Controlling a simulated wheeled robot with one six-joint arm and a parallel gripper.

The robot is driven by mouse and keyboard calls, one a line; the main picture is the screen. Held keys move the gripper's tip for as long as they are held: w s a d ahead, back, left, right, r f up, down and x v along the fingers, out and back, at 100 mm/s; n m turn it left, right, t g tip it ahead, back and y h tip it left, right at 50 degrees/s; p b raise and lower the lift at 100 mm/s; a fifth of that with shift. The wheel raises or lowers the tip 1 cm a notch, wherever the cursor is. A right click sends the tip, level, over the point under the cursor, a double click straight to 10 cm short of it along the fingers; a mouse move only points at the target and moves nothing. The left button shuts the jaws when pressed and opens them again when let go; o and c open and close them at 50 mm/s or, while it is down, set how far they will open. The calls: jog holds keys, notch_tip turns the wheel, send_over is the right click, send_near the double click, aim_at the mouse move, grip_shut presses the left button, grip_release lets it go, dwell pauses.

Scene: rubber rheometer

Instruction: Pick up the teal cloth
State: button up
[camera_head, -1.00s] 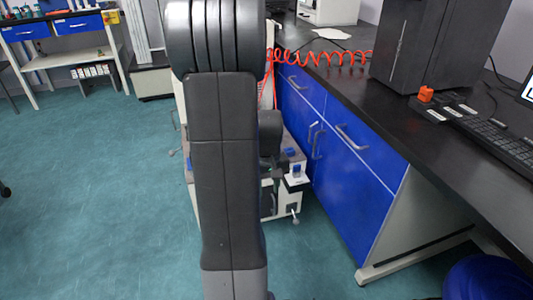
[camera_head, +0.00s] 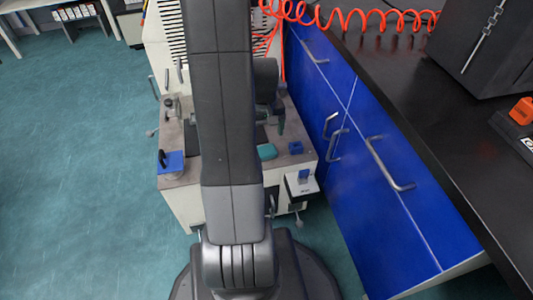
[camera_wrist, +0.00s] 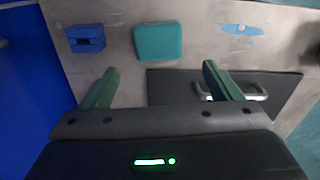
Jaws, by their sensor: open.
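The teal cloth (camera_wrist: 158,42) is a small folded rounded square lying flat on the worn grey top of a low machine. In the head view the cloth (camera_head: 267,152) shows just right of my arm, partly hidden by it. My gripper (camera_wrist: 157,82) is open and empty in the wrist view, with its two green fingers spread apart. The cloth lies beyond the fingertips, roughly between them, and is not touched.
A blue block (camera_wrist: 85,38) lies left of the cloth. A dark plate with a metal handle (camera_wrist: 243,92) lies near the right finger. The blue cabinet (camera_head: 345,140) stands close on the right, with protruding handles. Open floor (camera_head: 70,180) lies left.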

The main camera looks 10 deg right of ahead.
aim_at(266, 149)
jog(key=shift+s+f+b, duration=0.25)
jog(key=shift+f+b, duration=0.05)
jog(key=shift+f, duration=0.5)
jog(key=f, duration=0.1)
jog(key=f+b, duration=0.1)
jog(key=f, duration=0.1)
jog(key=f+b, duration=0.1)
jog(key=shift+s+d+f, duration=0.15)
jog(key=shift+s+f, duration=0.1)
jog(key=shift+s, duration=0.05)
jog(key=shift+r, duration=0.1)
jog(key=c, duration=1.1)
